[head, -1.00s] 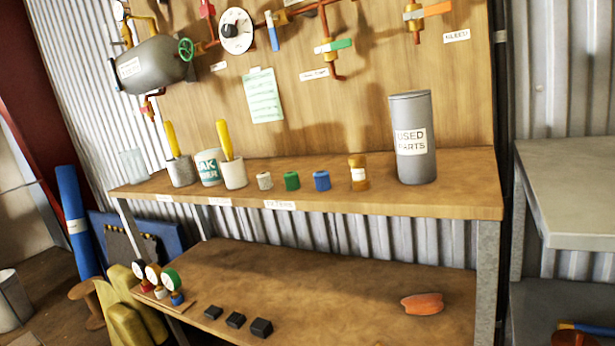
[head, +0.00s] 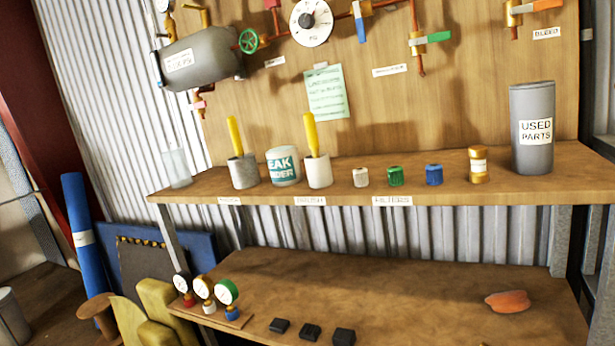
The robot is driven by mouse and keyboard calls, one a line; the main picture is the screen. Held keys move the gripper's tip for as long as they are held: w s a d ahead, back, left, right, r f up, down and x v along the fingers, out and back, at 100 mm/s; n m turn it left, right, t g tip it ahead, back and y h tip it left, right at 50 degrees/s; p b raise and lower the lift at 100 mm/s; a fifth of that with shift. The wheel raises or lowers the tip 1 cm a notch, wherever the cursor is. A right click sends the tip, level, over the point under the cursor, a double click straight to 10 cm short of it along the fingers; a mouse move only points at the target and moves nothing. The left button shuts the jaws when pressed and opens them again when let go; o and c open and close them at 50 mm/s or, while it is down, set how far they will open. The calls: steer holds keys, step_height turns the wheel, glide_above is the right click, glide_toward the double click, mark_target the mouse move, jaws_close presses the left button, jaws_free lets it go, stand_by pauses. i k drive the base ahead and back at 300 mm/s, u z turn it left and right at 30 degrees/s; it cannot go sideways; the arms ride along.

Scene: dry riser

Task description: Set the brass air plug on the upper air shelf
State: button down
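The upper wooden shelf (head: 330,196) runs across the middle of the head view, with small white labels on its front edge. A brass-coloured cylinder with a white band (head: 479,165) stands upright on it, left of the grey used-parts bin (head: 533,130). I cannot tell whether this cylinder is the brass air plug, and no other plug is clear to see. Which shelf is the air shelf is not readable. My gripper is not in view.
White, green and blue filters (head: 395,176) and several pots stand on the upper shelf. The lower shelf (head: 400,290) holds gauges (head: 205,292), black blocks (head: 310,332) and an orange-red item (head: 508,301), with bare wood between. Pipes and a grey tank (head: 200,58) hang above.

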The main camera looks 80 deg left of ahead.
mark_target(217, 187)
steer(key=z, duration=0.85)
steer(key=i, duration=0.1)
steer(key=u, duration=2.35)
steer(key=i, duration=0.45)
steer(key=z, duration=0.25)
